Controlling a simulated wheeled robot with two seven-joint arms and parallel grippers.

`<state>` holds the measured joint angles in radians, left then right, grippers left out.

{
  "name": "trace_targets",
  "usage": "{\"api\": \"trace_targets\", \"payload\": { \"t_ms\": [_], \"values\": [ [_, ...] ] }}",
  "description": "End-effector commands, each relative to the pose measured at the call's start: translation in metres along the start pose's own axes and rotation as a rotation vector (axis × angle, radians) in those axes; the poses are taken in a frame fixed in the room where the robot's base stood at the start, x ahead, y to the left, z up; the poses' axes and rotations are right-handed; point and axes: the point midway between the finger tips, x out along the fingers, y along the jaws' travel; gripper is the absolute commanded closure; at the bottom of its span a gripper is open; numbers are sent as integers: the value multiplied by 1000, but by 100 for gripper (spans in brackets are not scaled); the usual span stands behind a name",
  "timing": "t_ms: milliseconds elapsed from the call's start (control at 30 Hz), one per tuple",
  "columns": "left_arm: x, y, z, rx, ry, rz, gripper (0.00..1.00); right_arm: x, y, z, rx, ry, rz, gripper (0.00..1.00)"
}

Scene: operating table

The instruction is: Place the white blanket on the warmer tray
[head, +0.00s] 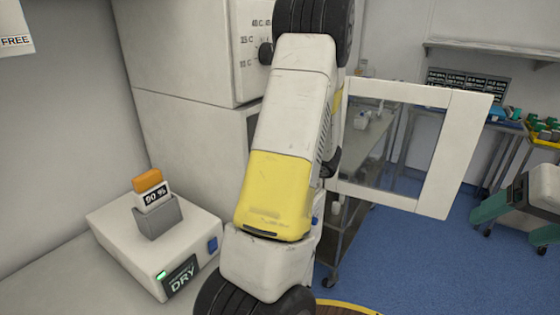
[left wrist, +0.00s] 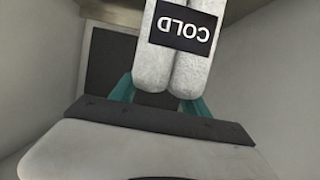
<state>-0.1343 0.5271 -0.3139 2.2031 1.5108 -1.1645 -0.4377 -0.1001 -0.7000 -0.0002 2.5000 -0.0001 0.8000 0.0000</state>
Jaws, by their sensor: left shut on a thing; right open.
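The white blanket (left wrist: 185,70) is a pair of rolls with a black label reading "COLD", mirrored in the left wrist view. My left gripper (left wrist: 157,98) has its teal fingers on either side of the blanket and is shut on it. Pale walls stand on both sides of it. In the head view my left arm hides the left gripper and the blanket. The white warmer cabinet (head: 185,110) has a temperature dial, and its glass door (head: 440,155) stands open. I cannot make out the warmer tray. My right gripper (head: 507,222) is open and empty at the far right.
A white box (head: 130,250) marked "DRY" stands at lower left, with an orange-topped "90 %" piece in its holder. A metal cart (head: 345,225) stands behind the open door. A side table with green and yellow items (head: 545,132) is at the right. Blue floor is clear below.

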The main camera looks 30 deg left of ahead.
Motion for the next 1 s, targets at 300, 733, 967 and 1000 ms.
{"api": "trace_targets", "payload": {
  "t_ms": [300, 733, 967, 1000],
  "values": [
    [37, 52, -8, -1, 1, -1, 100, 0, 0, 0, 0, 0, 0, 24],
    [57, 63, 22, 3, 1, -2, 100, 0, 0, 0, 0, 0, 0, 24],
    [58, 63, 24, -1, 1, -1, 100, 0, 0, 0, 0, 0, 0, 24],
    [58, 63, 24, -1, 1, 0, 100, 0, 0, 0, 0, 0, 0, 24]
  ]
}}
